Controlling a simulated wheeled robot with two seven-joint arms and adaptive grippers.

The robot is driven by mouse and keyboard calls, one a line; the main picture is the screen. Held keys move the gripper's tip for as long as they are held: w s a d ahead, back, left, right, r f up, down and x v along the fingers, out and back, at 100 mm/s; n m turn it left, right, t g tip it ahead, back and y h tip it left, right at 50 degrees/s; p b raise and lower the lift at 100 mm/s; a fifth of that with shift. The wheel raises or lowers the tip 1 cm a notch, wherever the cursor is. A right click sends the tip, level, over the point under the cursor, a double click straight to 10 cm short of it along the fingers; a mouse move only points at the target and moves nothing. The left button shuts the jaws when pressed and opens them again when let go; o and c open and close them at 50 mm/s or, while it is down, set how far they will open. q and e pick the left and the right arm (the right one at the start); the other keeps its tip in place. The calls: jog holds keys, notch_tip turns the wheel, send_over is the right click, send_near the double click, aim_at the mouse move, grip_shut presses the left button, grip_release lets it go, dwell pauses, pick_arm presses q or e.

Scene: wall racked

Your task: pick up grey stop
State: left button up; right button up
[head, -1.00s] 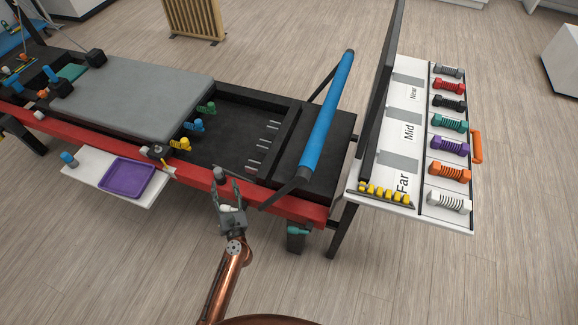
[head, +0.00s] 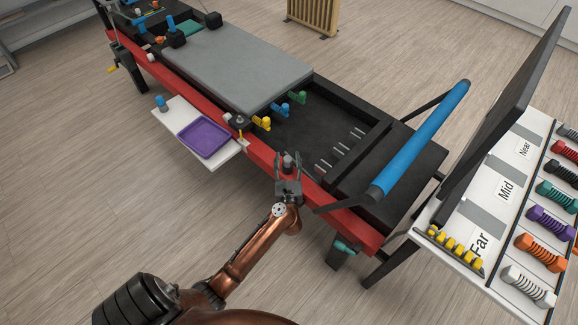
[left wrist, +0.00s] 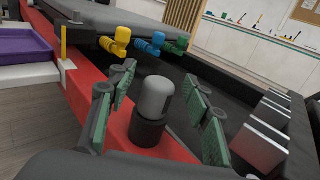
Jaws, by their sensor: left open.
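The grey stop (head: 288,161) is a short upright cylinder with a rounded top on the red rail (head: 209,110) of the bench. In the left wrist view the stop (left wrist: 154,97) is grey above a black collar and stands upright on the rail. My left gripper (head: 288,180) is open at the stop. In the left wrist view its green-padded fingers (left wrist: 160,115) lie to either side of the stop, with gaps on both sides. I cannot tell the exact depth of the fingers around it. My right gripper is not in view.
Yellow, blue and green knobs (head: 281,109) sit beyond the rail by the grey pad (head: 235,65). A purple tray (head: 206,137) lies on a white shelf left of the gripper. A blue roller bar (head: 425,135) and a rack of coloured dumbbells (head: 549,223) are to the right.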

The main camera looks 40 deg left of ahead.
pick_arm(q)
jog(key=shift+c, duration=0.4)
grip_shut()
